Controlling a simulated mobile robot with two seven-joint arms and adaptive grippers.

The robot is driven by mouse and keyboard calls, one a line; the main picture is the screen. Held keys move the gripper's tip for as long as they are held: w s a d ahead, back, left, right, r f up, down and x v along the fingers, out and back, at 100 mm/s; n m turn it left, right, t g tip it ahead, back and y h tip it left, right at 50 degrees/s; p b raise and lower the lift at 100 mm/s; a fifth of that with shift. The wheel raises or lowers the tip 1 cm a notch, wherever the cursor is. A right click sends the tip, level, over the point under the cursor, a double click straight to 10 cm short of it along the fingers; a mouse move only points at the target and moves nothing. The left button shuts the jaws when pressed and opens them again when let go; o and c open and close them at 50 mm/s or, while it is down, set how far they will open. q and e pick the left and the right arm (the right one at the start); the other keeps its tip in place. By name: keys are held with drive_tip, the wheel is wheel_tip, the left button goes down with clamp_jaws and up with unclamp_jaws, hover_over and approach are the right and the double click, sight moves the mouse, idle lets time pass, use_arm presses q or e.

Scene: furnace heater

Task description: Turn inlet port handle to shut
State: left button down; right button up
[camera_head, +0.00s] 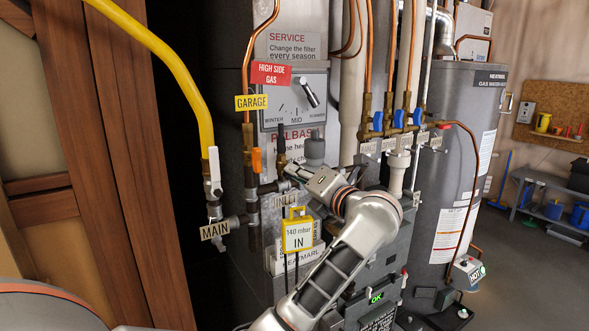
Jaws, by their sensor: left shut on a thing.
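The INLET label (286,200) hangs on the pipework at the front of the furnace, left of centre. My left gripper (291,171) is at the pipe fitting just above this label, its forearm reaching up from the bottom of the picture. Its jaws are shut on what appears to be the inlet port handle; the fingers and wrist hide most of that handle, so its angle cannot be told. A brass fitting with a dark upright stem (281,140) stands just behind the fingertips. My right gripper is not in view.
A yellow gas pipe (168,62) drops to a white-handled valve (213,180) by the MAIN label (214,230). An orange-handled valve (256,160) and a yellow 140 mbar tag (298,235) are close to the gripper. Blue-handled valves (399,118) and a grey water heater (455,165) stand right.

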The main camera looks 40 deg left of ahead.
use_arm(q)
drive_tip(key=m, duration=0.3)
drive_tip(key=shift+f+m, duration=0.1)
drive_tip(key=shift+m, duration=0.2)
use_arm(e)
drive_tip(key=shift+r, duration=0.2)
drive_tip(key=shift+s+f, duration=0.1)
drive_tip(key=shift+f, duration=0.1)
use_arm(q)
drive_tip(key=m, duration=0.3)
drive_tip(key=shift+m, duration=0.4)
drive_tip(key=c, duration=2)
unclamp_jaws()
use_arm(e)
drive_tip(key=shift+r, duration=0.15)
use_arm(q)
drive_tip(key=shift+d, duration=0.1)
